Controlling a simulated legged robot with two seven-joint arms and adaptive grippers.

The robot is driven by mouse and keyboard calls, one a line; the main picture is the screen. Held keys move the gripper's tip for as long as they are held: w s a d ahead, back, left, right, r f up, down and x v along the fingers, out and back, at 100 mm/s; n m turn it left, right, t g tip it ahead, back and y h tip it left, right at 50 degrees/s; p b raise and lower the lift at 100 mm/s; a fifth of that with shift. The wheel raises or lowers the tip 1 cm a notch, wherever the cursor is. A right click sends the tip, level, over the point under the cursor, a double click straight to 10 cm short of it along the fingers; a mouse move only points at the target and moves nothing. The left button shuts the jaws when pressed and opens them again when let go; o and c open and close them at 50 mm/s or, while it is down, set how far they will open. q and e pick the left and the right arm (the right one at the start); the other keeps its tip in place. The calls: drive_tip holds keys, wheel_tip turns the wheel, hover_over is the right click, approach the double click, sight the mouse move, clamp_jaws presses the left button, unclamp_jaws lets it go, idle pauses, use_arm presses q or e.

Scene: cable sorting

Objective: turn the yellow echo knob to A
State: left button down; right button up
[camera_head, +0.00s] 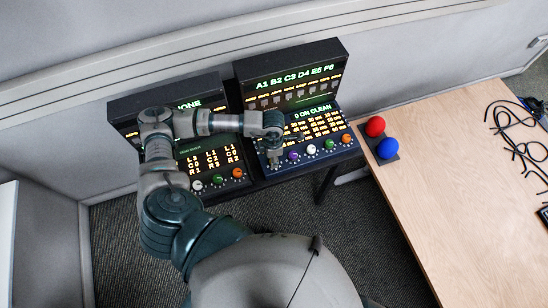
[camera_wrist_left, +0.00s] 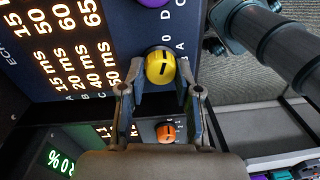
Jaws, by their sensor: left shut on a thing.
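The yellow echo knob (camera_wrist_left: 160,67) is on the dark panel in the left wrist view, with small letters beside it, an A among them. My left gripper (camera_wrist_left: 160,78) has one finger on each side of the knob and is shut on it. The exact setting of the knob is too small to tell. In the head view my left gripper (camera_head: 274,161) is at the lower left of the right-hand console (camera_head: 325,143), and it hides the yellow knob there. My right gripper is not in view.
Purple (camera_head: 293,156), white (camera_head: 311,150), green (camera_head: 329,145) and orange (camera_head: 346,138) knobs stand in a row to the right of my gripper. The left console (camera_head: 216,160) is partly behind my arm. A wooden table (camera_head: 440,180) has red (camera_head: 375,126) and blue (camera_head: 387,148) buttons.

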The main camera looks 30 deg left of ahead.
use_arm(q)
drive_tip(key=shift+d, duration=0.1)
drive_tip(key=shift+f, duration=0.1)
drive_tip(key=shift+w+m+b, duration=0.15)
drive_tip(key=shift+m+b, duration=0.25)
drive_tip(key=shift+b, duration=0.2)
drive_tip(key=m+b, duration=0.2)
drive_tip(key=b, duration=0.1)
drive_tip(key=shift+f+m, duration=0.15)
drive_tip(key=shift+m, duration=0.25)
drive_tip(key=shift+m+b, duration=0.7)
drive_tip(key=shift+b, duration=0.1)
drive_tip(key=shift+m+b, duration=0.6)
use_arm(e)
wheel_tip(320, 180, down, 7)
use_arm(q)
drive_tip(key=shift+r+m+b, duration=0.2)
drive_tip(key=shift+m+b, duration=0.1)
drive_tip(key=shift+b, duration=0.05)
drive_tip(key=shift+w+d+r, duration=0.1)
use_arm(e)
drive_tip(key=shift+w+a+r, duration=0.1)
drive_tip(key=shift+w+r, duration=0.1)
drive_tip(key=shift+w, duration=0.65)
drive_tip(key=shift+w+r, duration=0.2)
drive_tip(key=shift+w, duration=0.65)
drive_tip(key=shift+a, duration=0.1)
